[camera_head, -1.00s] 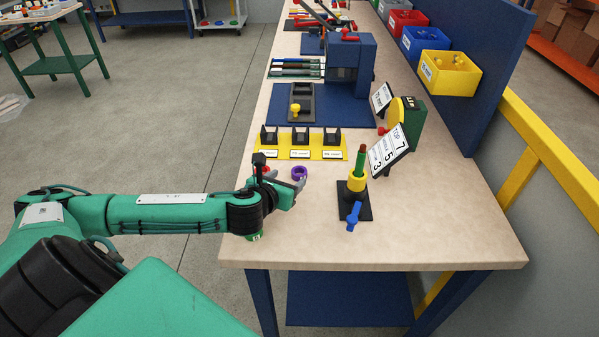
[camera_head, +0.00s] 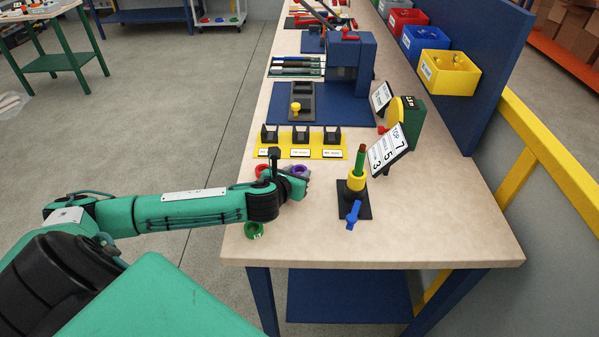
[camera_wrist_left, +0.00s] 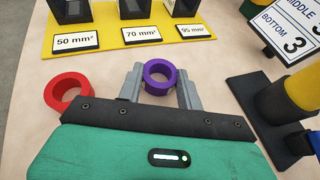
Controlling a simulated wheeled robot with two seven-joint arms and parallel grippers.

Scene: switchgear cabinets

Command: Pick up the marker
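A purple ring-shaped marker (camera_wrist_left: 160,77) lies on the bench in the left wrist view, between the two fingers of my left gripper (camera_wrist_left: 160,88). In the head view the purple ring (camera_head: 299,171) is partly hidden by my left gripper (camera_head: 302,182). A red ring (camera_wrist_left: 70,93) lies left of the fingers; it also shows in the head view (camera_head: 262,170). A green ring (camera_head: 254,231) lies near the bench's left edge. My right gripper is not in view.
A yellow strip with black holders (camera_head: 330,153) lies behind the rings. A black stand (camera_head: 357,207) with a yellow collar and blue handle stands to the right, beside a numbered sign (camera_head: 387,150).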

